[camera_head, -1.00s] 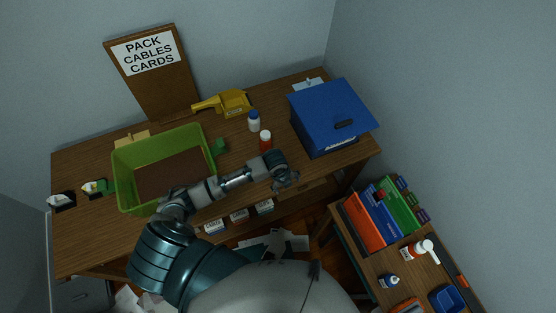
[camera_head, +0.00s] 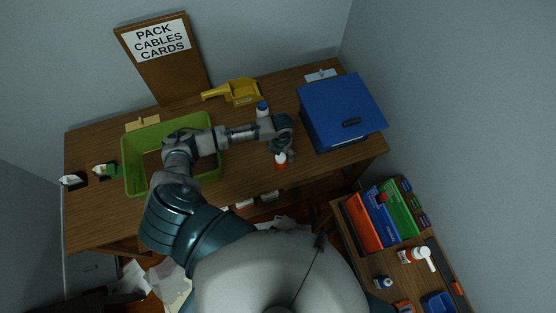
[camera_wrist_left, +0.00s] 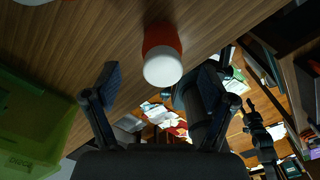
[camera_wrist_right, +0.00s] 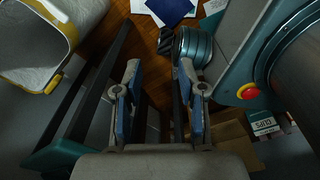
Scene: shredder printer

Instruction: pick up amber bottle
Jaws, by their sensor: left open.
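The amber bottle (camera_head: 281,161), orange with white on it, stands on the wooden desk near its front edge. In the left wrist view its orange body and round white cap (camera_wrist_left: 162,68) show between the spread fingers, with space on both sides. My left gripper (camera_head: 287,148) is open and empty, just behind and above the bottle in the head view. My right gripper (camera_wrist_right: 160,70) shows only in its own wrist view, with fingers apart and nothing between them.
A white bottle with a blue cap (camera_head: 263,109) stands close behind my left wrist. A blue box (camera_head: 343,108) stands right, a green bin (camera_head: 131,171) left, and a yellow scoop (camera_head: 240,91) at the back. A side table with binders (camera_head: 364,222) is at right.

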